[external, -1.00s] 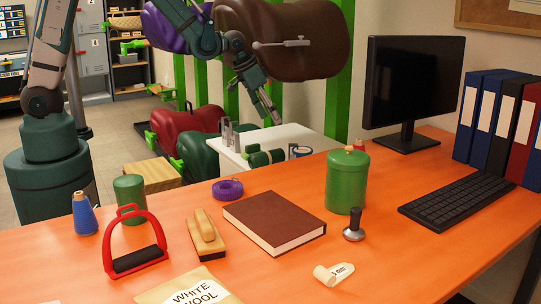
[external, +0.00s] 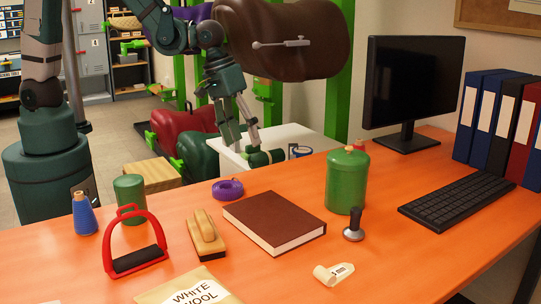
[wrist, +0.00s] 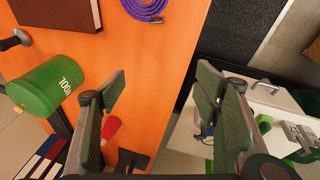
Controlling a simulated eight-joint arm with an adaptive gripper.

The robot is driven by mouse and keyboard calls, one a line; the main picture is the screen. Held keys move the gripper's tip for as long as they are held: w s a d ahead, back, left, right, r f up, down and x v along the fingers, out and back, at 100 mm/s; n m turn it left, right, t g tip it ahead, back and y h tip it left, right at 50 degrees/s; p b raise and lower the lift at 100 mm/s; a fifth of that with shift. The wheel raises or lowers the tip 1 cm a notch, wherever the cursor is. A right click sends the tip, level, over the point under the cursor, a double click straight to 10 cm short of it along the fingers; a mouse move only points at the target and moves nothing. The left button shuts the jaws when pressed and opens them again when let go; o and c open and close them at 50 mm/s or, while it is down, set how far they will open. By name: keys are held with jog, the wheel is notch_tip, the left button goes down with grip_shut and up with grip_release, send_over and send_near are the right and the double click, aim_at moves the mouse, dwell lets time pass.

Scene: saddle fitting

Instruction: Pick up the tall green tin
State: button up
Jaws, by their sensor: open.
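The tall green tin (external: 346,182) is a lidded cylinder standing upright on the orange desk, right of the brown book. In the wrist view it (wrist: 48,88) lies at the left, with part of a printed label showing. My gripper (external: 240,144) hangs behind the desk, over the white cabinet area, well left of and behind the tin. Its fingers are spread and nothing is between them; they also show in the wrist view (wrist: 162,75). A shorter green cylinder (external: 130,194) stands at the left of the desk.
The brown book (external: 274,221), purple rope coil (external: 228,190) and wooden brush (external: 206,236) lie left of the tin. A dark-handled stamp (external: 354,226) stands close in front of it. The keyboard (external: 459,204) and monitor (external: 412,90) are to its right. A red stirrup (external: 107,238) stands at left.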

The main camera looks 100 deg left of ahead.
jog(key=s+d+r+n+g+p, duration=0.1)
jog(key=s+d, duration=0.3)
jog(key=d, duration=0.4)
jog(key=s+d+r+n+p, duration=0.15)
jog(key=s+d, duration=0.25)
jog(key=d, duration=0.4)
jog(key=n+g, duration=0.1)
jog(key=n, duration=0.1)
send_over(127, 180)
jog(key=w+a, duration=0.4)
jog(key=a, duration=0.1)
jog(key=s+d, duration=0.1)
jog(key=s+d+n, duration=0.1)
jog(key=s+d+f+n+g, duration=0.1)
jog(key=d, duration=0.1)
jog(key=shift+s+d+h+p, duration=0.1)
jog(key=shift+s+h+p, duration=0.1)
jog(key=shift+h+p, duration=0.1)
jog(key=shift+s+d+f+n, duration=0.2)
jog(key=shift+s+d+n, duration=0.1)
jog(key=shift+s, duration=0.1)
jog(key=shift+f+b, duration=0.3)
jog(key=shift+f, duration=1)
jog(key=shift+f, duration=0.15)
jog(key=shift+w+f+b, duration=0.15)
jog(key=shift+f+b, duration=0.8)
jog(key=shift+f, duration=1.5)
